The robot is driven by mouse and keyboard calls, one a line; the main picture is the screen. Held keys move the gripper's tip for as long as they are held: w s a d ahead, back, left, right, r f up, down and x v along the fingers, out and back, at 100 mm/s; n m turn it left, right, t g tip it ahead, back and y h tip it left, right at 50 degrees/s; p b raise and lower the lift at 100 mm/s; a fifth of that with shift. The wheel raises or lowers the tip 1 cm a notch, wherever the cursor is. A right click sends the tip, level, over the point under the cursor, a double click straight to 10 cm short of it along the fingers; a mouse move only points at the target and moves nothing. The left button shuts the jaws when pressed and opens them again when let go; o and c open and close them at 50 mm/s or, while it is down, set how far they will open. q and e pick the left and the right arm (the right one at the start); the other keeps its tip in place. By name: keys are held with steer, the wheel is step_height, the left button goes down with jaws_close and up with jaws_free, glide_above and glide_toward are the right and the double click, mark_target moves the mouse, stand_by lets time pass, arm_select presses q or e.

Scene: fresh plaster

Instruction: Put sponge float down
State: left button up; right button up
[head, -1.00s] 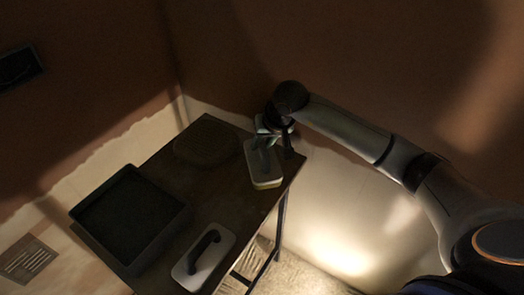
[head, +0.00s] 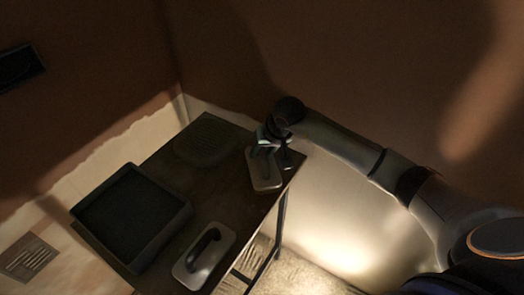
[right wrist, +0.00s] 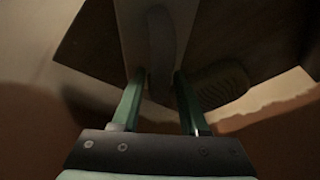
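The sponge float, a pale rectangular plate (head: 265,178) with a handle, is at the right edge of the dark table (head: 225,195) in the head view. Its plate looks level and on or just above the tabletop; I cannot tell if it touches. My right gripper (head: 264,139) is above it. In the right wrist view, the green fingers (right wrist: 159,78) stand on both sides of the float's grey handle (right wrist: 161,45), close against it, and look shut on it. My left gripper is not in view.
A dark square tray (head: 180,222) stands at the table's left. A second float with a dark handle (head: 222,256) lies at the front. A dark, rounded, ribbed pad (head: 200,143) lies at the back. Bare tabletop lies between them. Walls close off the back.

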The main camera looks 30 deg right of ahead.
steer(key=shift+o, duration=0.8)
steer(key=shift+r, duration=0.2)
steer(key=v, duration=1.2)
